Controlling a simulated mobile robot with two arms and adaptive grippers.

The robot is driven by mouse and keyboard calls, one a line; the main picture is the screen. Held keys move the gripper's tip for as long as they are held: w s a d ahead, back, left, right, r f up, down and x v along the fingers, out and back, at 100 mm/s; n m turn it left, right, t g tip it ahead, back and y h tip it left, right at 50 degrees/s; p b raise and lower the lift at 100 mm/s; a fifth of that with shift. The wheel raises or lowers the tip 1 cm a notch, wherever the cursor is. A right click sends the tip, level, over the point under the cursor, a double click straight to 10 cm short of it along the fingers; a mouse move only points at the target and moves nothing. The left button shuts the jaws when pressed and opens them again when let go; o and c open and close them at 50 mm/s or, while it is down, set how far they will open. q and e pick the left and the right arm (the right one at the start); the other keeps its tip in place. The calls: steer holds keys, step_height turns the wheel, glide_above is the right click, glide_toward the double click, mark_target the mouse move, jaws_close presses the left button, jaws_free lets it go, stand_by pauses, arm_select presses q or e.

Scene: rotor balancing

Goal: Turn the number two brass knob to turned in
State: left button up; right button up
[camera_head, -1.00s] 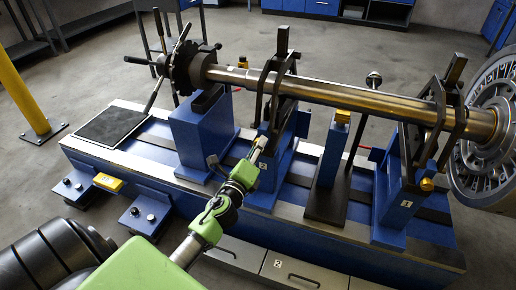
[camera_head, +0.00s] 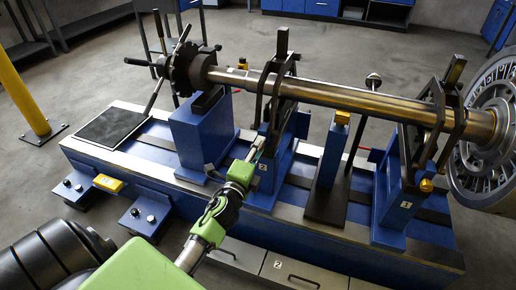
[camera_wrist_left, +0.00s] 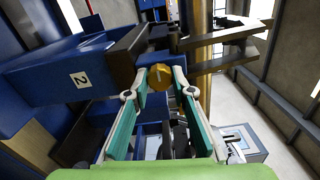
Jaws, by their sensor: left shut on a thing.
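My left gripper (camera_wrist_left: 166,75) is shut on this knob, one fingertip on each side. In the head view my left gripper (camera_head: 258,147) reaches the front of the same stand (camera_head: 264,183), beside its 2 label. There the knob is hidden or too small to make out.
The long steel shaft (camera_head: 345,96) lies across the stands just above my gripper. Stand 1 (camera_head: 396,205) with its brass knob (camera_head: 426,186) is to the right. A yellow-topped post (camera_head: 328,160) stands between. A bladed rotor disc (camera_head: 478,165) is at the far right.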

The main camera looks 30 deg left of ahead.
arm_select(q)
steer(key=o, duration=1.1)
steer(key=shift+o, duration=0.2)
steer(key=shift+s, duration=0.15)
steer(key=v, duration=1.1)
steer(key=shift+s+d, duration=0.2)
steer(key=shift+s, duration=0.15)
